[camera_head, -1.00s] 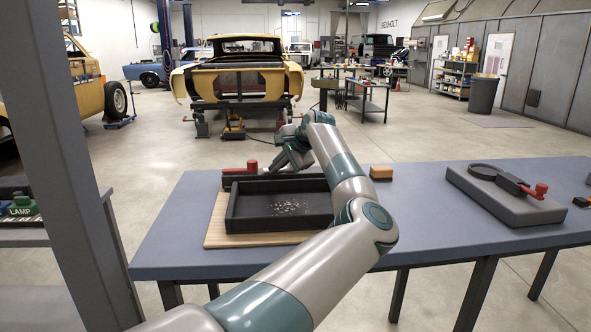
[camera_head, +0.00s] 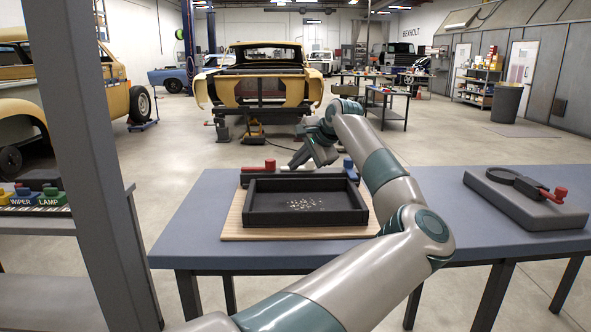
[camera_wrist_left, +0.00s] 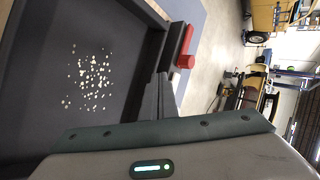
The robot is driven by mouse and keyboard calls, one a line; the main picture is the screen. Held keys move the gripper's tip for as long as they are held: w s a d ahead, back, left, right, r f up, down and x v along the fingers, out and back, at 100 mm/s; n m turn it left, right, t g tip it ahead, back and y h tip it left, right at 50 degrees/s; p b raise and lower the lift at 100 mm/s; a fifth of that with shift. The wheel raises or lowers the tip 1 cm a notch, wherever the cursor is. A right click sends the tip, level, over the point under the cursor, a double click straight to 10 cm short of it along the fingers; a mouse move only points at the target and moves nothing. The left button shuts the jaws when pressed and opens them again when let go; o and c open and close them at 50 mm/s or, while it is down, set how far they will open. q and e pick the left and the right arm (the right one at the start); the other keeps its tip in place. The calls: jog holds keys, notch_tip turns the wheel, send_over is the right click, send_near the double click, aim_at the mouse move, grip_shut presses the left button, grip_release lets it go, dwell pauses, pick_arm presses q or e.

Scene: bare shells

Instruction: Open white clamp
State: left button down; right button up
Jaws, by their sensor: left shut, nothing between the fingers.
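A dark clamp strip stands along the back of a black tray (camera_head: 262,217). It has a red handle (camera_head: 270,165) at its left and a blue handle (camera_head: 348,164) at its right. I cannot clearly make out a white clamp; part of the strip's middle is behind my left gripper (camera_head: 303,158). That gripper is shut and empty, over the back edge of the tray between the two handles. My right gripper is not in view.
Small pale bits (camera_head: 305,204) lie in the tray, which sits on a wooden board (camera_head: 232,224) on a blue-grey table (camera_head: 190,225). A grey block (camera_head: 525,205) with a red-handled clamp (camera_head: 557,193) lies at the right. A grey post (camera_head: 100,170) stands at the left.

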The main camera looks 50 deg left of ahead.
pick_arm(q)
jog(key=s+d+r, duration=0.2)
jog(key=r, duration=0.1)
jog(key=shift+d, duration=0.35)
jog(key=shift+d+f, duration=0.1)
dwell(0.4)
